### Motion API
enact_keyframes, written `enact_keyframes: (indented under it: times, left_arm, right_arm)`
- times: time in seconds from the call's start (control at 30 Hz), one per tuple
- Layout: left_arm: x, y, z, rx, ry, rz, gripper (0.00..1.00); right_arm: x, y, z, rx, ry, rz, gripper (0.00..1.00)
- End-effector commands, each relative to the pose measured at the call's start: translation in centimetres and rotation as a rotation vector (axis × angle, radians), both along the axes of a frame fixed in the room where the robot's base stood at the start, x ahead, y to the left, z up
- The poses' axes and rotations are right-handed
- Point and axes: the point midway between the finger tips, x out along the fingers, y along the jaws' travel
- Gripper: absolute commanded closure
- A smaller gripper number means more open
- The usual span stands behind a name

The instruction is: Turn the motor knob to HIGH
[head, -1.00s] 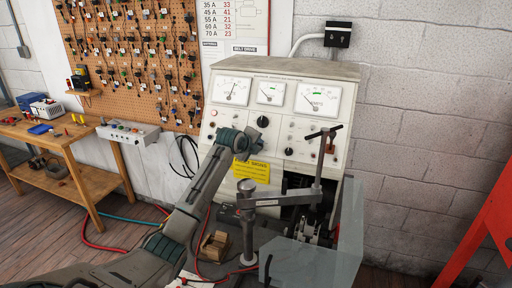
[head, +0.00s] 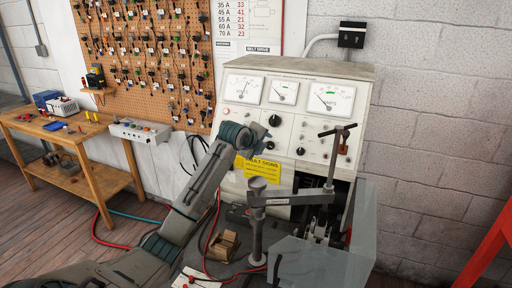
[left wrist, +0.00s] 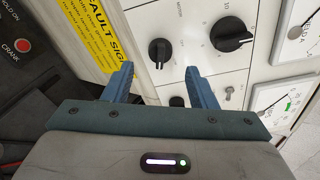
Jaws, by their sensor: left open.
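My left gripper (head: 264,141) is in front of the sloped test bench panel (head: 308,124), by its black knobs. In the left wrist view its two blue fingers (left wrist: 158,70) are open and empty. The smaller black knob (left wrist: 160,51) appears just beyond and between the fingertips, with a pale mark towards the picture's bottom. I cannot tell whether the fingers touch it. A larger black knob (left wrist: 230,34) is to its right, outside the fingers; it also shows in the head view (head: 275,120). The knob lettering is too small to read surely. My right gripper is not in view.
A yellow fault signs label (left wrist: 92,30) is beside the smaller knob. Three meters, one a large dial (head: 331,98), line the panel top. A grey clamp arm (head: 290,199) and a clear guard (head: 320,262) stand at the lower right. A wooden table (head: 75,140) is at left.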

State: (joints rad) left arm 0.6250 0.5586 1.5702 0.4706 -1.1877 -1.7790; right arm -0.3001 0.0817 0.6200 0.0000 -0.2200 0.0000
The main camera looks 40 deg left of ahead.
Motion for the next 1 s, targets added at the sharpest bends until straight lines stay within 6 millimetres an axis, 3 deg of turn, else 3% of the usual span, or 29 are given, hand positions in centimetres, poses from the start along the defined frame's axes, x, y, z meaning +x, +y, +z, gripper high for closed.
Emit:
enact_keyframes:
  times: [0.2, 0.4, 1.0]
  left_arm:
    - [-3.4, -0.3, 1.8, 0.004, -0.001, -0.001, 0.48]
    - [-5.0, -0.5, 2.9, 0.002, 0.001, 0.0, 0.48]
    - [-5.2, -0.6, 3.1, 0.0, 0.002, 0.0, 0.48]
  right_arm:
    - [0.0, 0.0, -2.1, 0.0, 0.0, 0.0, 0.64]
    - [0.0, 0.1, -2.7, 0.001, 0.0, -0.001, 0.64]
    - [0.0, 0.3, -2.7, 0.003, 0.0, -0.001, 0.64]
